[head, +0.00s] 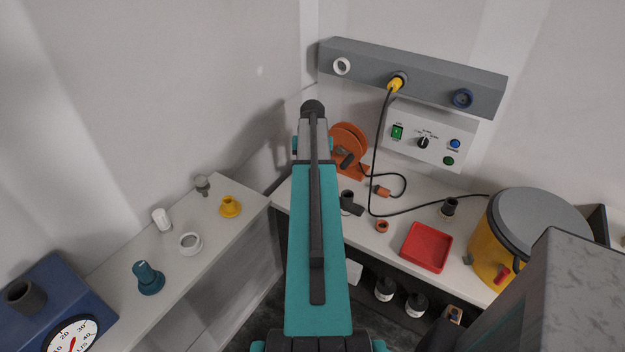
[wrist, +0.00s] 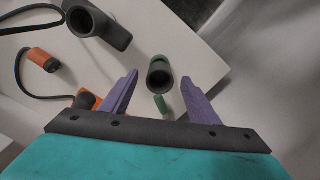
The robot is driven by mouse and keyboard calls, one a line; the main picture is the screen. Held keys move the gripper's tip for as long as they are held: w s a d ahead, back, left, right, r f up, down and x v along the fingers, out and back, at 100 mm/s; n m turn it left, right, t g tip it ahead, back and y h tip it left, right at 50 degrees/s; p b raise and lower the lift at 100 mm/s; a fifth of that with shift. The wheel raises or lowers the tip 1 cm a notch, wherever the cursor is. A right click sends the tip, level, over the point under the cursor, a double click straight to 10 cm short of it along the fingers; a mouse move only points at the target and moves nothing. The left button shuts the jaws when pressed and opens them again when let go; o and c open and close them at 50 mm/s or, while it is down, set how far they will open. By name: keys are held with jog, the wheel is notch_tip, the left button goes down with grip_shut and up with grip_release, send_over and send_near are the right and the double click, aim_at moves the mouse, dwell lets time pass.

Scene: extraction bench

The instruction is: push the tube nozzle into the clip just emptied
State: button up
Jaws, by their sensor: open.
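My gripper (wrist: 160,78) is open in the wrist view, with one purple finger on each side of a dark hollow round end (wrist: 160,76). That dark end has green around and below it, and a gap shows between it and each finger. I cannot tell for sure whether it is the tube nozzle or a clip. In the head view my arm hides the gripper. A dark elbow-shaped piece with a round opening (wrist: 95,24) lies on the bench in the wrist view; it also shows in the head view (head: 350,203). No clip is clearly recognisable as the emptied one.
An orange reel (head: 348,142) stands beside my arm. A black cord runs from the grey wall rail (head: 430,82) to the bench; an orange connector (wrist: 42,60) lies nearby. A red tray (head: 426,247) and yellow pot (head: 490,250) stand right. The left shelf (head: 215,237) holds several small fittings.

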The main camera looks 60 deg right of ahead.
notch_tip(320, 180, up, 10)
jog(key=b, duration=0.2)
jog(key=shift+r, duration=0.25)
dwell(1.3)
